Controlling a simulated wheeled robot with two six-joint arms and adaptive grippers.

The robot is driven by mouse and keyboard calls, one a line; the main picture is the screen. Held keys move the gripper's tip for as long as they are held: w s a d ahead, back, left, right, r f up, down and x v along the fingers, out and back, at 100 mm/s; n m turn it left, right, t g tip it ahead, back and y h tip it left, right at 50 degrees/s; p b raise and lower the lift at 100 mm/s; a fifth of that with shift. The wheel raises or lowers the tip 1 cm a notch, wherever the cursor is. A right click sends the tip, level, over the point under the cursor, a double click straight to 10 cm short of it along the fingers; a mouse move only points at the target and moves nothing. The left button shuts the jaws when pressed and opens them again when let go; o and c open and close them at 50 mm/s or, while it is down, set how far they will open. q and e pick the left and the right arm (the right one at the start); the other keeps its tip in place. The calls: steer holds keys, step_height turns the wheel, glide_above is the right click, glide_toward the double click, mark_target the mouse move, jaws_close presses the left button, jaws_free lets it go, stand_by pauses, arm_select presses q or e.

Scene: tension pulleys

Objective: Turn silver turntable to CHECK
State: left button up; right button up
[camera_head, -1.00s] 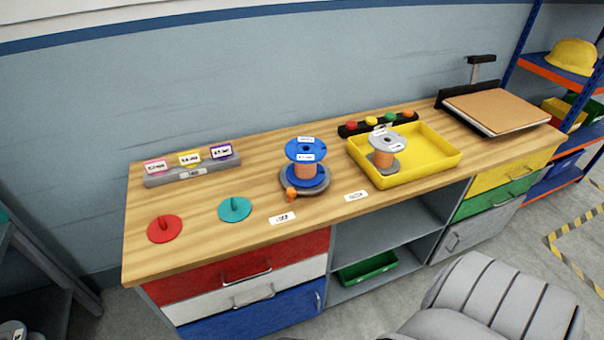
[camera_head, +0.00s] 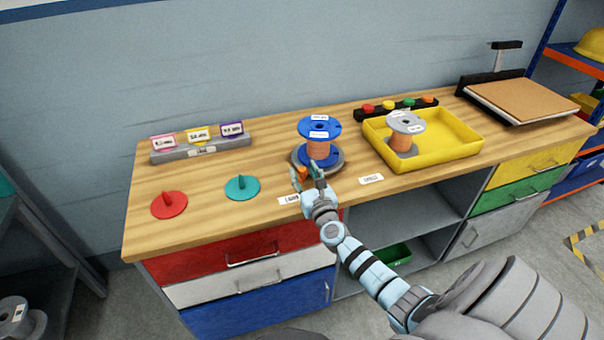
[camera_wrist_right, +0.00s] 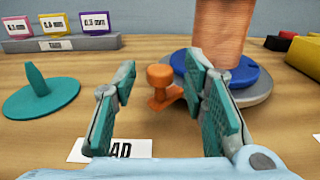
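The silver turntable (camera_head: 334,164) is a grey disc on the bench, carrying a blue spool (camera_head: 319,127) wound with copper wire. It also shows in the right wrist view (camera_wrist_right: 262,93) behind my gripper. An orange knob (camera_wrist_right: 160,80) stands at the turntable's near left edge. My right gripper (camera_head: 308,175) is at this knob. In the right wrist view my gripper (camera_wrist_right: 160,95) is open, with the knob between its two fingers and a gap on the left side. A label on the bench (camera_wrist_right: 110,150) reads partly "AD"; its start is hidden. My left gripper is not in view.
A second label (camera_head: 371,179) lies to the right; its text is too small to read. A yellow tray (camera_head: 463,150) holds a grey spool (camera_head: 406,124). A teal disc (camera_head: 243,188) and a red disc (camera_head: 169,205) with upright handles lie left. Bench space between them is clear.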

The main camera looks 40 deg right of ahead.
steer(key=shift+x, duration=1)
jaws_close()
